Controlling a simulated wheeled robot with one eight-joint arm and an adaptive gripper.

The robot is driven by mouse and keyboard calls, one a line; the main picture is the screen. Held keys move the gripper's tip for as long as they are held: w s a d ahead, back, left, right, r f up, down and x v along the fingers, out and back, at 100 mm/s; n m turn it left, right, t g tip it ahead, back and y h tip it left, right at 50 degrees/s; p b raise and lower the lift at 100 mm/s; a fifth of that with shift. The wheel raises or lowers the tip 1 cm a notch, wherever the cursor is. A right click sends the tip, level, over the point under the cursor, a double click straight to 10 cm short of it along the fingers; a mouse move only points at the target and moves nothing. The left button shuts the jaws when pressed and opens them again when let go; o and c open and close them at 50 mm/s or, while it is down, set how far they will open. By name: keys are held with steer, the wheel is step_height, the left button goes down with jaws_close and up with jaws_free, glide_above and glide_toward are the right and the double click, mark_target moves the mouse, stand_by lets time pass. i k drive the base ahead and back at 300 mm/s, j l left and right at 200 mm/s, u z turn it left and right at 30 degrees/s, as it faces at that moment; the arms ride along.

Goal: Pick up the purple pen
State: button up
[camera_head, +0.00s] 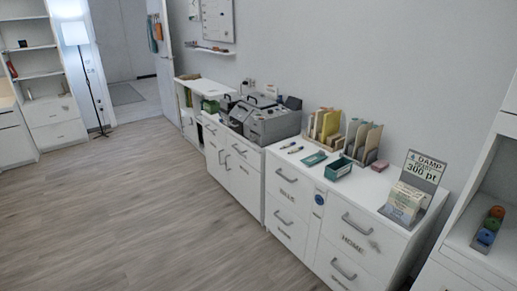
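Two small pen-like items lie on the white cabinet top in the middle right of the head view. One dark, thin item (288,145) is nearer the back left, and another (295,150) lies just in front of it to the right. They are too small for me to tell which is the purple pen. My gripper and arm are not in view.
A teal box (338,169) and a flat green item (313,159) lie beside the pens. File holders (325,128) stand behind. A grey machine (270,123) stands to the left, a sign holder (408,198) to the right. Open wooden floor (150,210) fills the left.

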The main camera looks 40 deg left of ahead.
mark_target(288, 145)
steer(key=i+j+u, duration=0.95)
steer(key=i+j, duration=0.15)
steer(key=i, duration=0.25)
steer(key=i+j, duration=0.15)
steer(key=i, duration=0.3)
steer(key=i+j+u, duration=0.1)
steer(key=i, duration=0.35)
steer(key=z, duration=0.8)
steer(key=k+j, duration=0.05)
